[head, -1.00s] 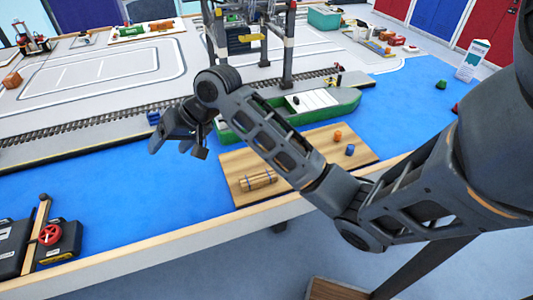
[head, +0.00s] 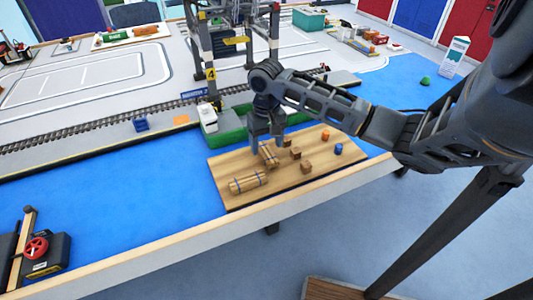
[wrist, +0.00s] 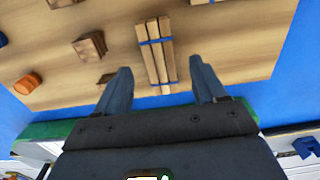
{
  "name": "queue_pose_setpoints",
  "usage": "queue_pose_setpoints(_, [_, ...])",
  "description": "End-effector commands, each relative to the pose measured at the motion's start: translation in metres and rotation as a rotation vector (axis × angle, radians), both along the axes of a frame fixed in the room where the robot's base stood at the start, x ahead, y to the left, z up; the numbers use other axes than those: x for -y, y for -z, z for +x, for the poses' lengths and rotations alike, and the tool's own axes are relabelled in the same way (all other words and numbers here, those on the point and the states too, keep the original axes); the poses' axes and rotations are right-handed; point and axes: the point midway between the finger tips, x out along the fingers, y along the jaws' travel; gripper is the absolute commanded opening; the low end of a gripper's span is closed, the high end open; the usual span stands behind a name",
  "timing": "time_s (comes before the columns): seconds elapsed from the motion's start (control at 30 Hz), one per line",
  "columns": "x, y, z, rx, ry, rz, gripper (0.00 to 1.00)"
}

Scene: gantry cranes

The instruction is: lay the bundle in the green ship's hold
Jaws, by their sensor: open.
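One bundle of pale wooden sticks with blue bands (head: 268,155) lies on the wooden board (head: 222,170), just below my gripper (head: 266,143). In the wrist view this bundle (wrist: 155,50) lies lengthwise between the two open fingers of my gripper (wrist: 160,68), with a gap on each side. A second, similar bundle (head: 248,182) lies nearer the board's front left corner. The green ship (head: 236,137) is on the blue water behind the board, with a white cabin at its left end. My arm and gripper hide much of its hold.
Small brown blocks (head: 307,167), an orange cylinder (head: 325,135) and a blue cylinder (head: 338,149) stand on the board right of my gripper. A gantry crane (head: 209,75) rises behind the ship. The blue water (head: 110,200) left of the board is clear.

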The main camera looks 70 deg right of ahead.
Motion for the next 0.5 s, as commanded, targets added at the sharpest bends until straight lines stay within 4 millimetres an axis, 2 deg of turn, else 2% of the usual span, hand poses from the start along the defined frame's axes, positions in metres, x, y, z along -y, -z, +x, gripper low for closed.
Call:
queue_pose_setpoints(0.2, [0.001, 0.026, 0.000, 0.000, 0.000, 0.000, 0.70])
queue_pose_setpoints(0.5, [0.001, 0.029, 0.000, 0.002, -0.001, -0.001, 0.68])
